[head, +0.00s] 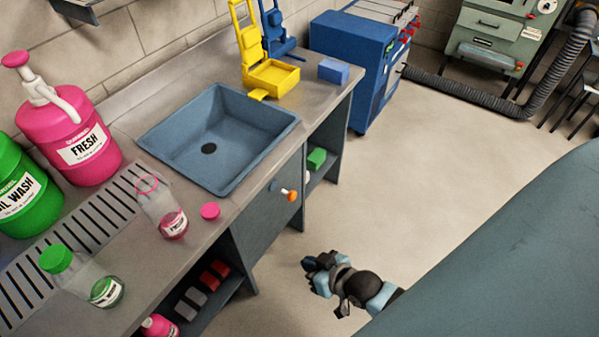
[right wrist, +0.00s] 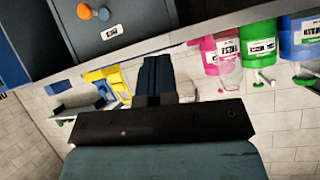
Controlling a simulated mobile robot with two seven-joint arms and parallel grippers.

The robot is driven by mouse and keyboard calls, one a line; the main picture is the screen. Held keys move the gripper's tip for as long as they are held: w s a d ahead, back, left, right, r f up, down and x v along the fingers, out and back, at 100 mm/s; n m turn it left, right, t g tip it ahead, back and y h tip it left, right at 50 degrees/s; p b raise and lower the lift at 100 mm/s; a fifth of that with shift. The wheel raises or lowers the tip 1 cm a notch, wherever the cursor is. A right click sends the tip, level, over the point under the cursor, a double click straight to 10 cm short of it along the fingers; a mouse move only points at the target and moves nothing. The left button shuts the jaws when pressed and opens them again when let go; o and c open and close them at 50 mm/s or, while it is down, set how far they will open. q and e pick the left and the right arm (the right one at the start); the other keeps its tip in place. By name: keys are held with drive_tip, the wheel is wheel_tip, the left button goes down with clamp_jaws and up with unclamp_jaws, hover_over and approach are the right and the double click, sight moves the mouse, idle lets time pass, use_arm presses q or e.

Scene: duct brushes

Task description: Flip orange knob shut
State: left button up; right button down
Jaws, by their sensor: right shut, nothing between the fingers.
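The orange knob (head: 291,195) sits on the grey-blue cabinet door (head: 268,205) under the sink, with a small pale part beside it. My right gripper (head: 308,263) is in front of the cabinet, over the floor, apart from the knob. Its dark fingers (right wrist: 157,75) are together and empty. My left gripper is not in view.
The counter holds a blue sink (head: 218,140), pink (head: 70,135) and green (head: 22,190) jugs, and small bottles. A yellow stand (head: 268,75) is behind the sink. Open shelves flank the cabinet door. A blue cabinet (head: 350,70) is beyond. The floor (head: 420,180) is clear.

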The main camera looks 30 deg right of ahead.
sight(294, 198)
use_arm(q)
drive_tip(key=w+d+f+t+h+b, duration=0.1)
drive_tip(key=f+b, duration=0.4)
drive_tip(key=b, duration=1)
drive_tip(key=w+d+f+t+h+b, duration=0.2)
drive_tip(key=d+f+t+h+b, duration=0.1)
drive_tip(key=b, duration=1.3)
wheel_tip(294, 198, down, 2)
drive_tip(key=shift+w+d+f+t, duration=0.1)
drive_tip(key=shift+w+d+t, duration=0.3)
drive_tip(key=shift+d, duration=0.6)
use_arm(e)
drive_tip(key=w+d+f+m+t, duration=0.2)
drive_tip(key=w+d+f+m, duration=0.4)
drive_tip(key=d+f+m, duration=0.2)
drive_tip(key=w+d+f+m+t+y, duration=0.1)
drive_tip(key=w+d+f+m+t, duration=0.2)
drive_tip(key=w+d+f+m, duration=0.3)
drive_tip(key=d+f+m, duration=0.2)
drive_tip(key=d, duration=0.2)
drive_tip(key=shift+w+d+f+t+y, duration=0.25)
drive_tip(key=shift+d+t+y, duration=0.05)
drive_tip(key=shift+d, duration=0.05)
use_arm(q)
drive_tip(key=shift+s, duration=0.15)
